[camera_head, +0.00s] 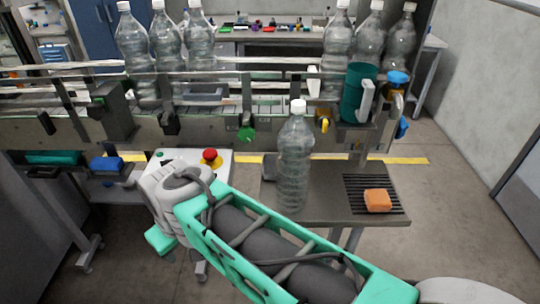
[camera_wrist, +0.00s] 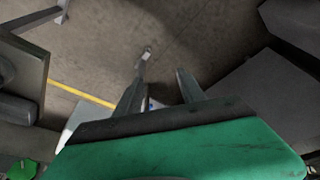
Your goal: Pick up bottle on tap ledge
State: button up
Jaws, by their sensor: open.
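A clear ribbed plastic bottle with a white cap (camera_head: 294,165) stands upright on the grey metal ledge (camera_head: 328,205), near its left end, in the head view. My gripper (camera_wrist: 160,85) is open and empty in the wrist view, with its two fingers apart over the floor. In the head view my arm crosses in front of the ledge. Its wrist end is left of and lower than the bottle, clear of it; the fingers cannot be made out there. The bottle is not recognisable in the wrist view.
An orange sponge (camera_head: 377,200) lies on the dark drain grate (camera_head: 360,183) right of the bottle. Behind runs a conveyor (camera_head: 215,125) with several large clear bottles (camera_head: 168,45). A red button (camera_head: 210,155) sits on a white box near my wrist. Open floor lies at right.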

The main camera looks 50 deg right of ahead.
jog(key=shift+o, duration=0.8)
jog(key=w+d+r+n+p, duration=0.1)
jog(key=d+r+p, duration=0.1)
jog(key=d+r, duration=0.2)
jog(key=w+d+r+n+g+p, duration=0.1)
jog(key=d+r+p, duration=0.1)
jog(key=d+r, duration=0.3)
notch_tip(320, 180, up, 2)
jog(key=shift+w+r+h+p, duration=0.2)
jog(key=shift+w+h+p, duration=0.1)
jog(key=shift+w+p, duration=0.1)
notch_tip(320, 180, up, 20)
jog(key=n+g+p, duration=0.2)
jog(key=n+p, duration=0.5)
jog(key=p, duration=0.1)
send_over(299, 102)
jog(key=shift+a+y, duration=0.2)
jog(key=shift+y, duration=0.2)
jog(key=shift+s+d, duration=0.2)
jog(key=shift+s, duration=0.1)
jog(key=shift+w+a+f, duration=0.1)
jog(key=shift+f, duration=1.25)
notch_tip(299, 102, down, 5)
jog(key=b, duration=0.5)
jog(key=shift+w+f, duration=0.15)
jog(key=shift+f, duration=0.05)
jog(key=shift+r, duration=0.1)
